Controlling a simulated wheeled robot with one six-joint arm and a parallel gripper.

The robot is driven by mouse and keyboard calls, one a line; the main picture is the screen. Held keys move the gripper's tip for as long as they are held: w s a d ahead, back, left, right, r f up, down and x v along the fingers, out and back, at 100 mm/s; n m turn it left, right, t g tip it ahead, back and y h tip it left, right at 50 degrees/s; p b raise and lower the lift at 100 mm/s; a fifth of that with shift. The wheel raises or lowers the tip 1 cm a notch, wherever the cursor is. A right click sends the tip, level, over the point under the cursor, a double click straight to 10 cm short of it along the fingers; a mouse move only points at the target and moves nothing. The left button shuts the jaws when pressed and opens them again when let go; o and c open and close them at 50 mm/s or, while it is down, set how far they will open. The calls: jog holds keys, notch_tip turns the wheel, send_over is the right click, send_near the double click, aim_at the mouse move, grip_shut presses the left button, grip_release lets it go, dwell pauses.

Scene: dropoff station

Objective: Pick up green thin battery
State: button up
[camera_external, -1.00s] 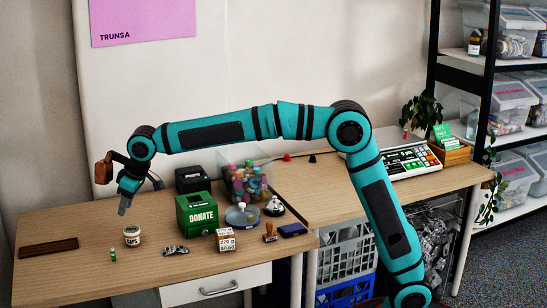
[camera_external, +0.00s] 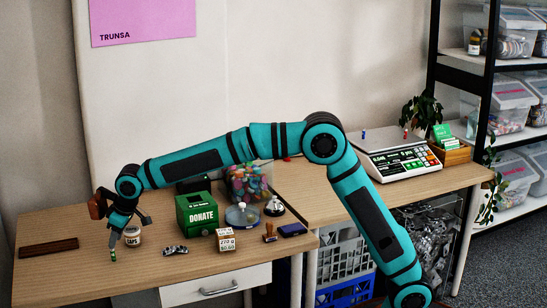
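The green thin battery (camera_external: 114,255) stands upright on the wooden desk at the left, in front of the small white caps jar (camera_external: 132,236). My gripper (camera_external: 113,243) points down with its fingertips at the top of the battery. The fingers cover the battery's upper part. The view is too small to tell whether they are closed on it or only around it.
The desk (camera_external: 70,270) is clear to the left and front of the battery. A dark slatted tray (camera_external: 48,248) lies at the left. A small metallic item (camera_external: 175,250), a price block (camera_external: 226,240) and a green donate box (camera_external: 197,213) stand to the right.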

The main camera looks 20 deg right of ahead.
aim_at(113, 254)
jog(key=shift+a+x, duration=0.15)
jog(key=shift+x, duration=1.1)
jog(key=shift+a+x, duration=0.15)
jog(key=shift+x, duration=1.15)
jog(key=shift+r, duration=0.1)
grip_shut()
